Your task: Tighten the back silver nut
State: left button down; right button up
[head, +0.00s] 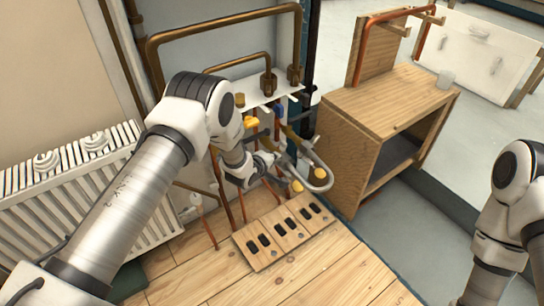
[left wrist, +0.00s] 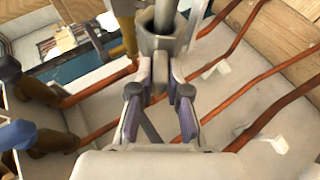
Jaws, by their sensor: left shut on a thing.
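A silver hex nut (left wrist: 161,43) on a grey pipe shows at the top middle of the left wrist view. In the head view my left gripper (head: 268,161) reaches into the pipework under the white valve panel. The nut is too small and too covered by the gripper to make out there. My right arm shows at the right edge of the head view, but its gripper is out of the picture.
Copper pipes (left wrist: 270,65) run close around the gripper. Grey bent hoses (head: 321,178) and yellow-handled valves (head: 251,122) sit beside it. A white radiator (head: 75,190) stands at left and a wooden cabinet (head: 385,105) at right.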

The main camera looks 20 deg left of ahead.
pick_arm(q)
jog(key=shift+w, duration=0.1)
dwell(0.4)
jog(key=c, duration=1.4)
grip_release()
jog(key=v, duration=1.2)
jog(key=shift+r, duration=0.1)
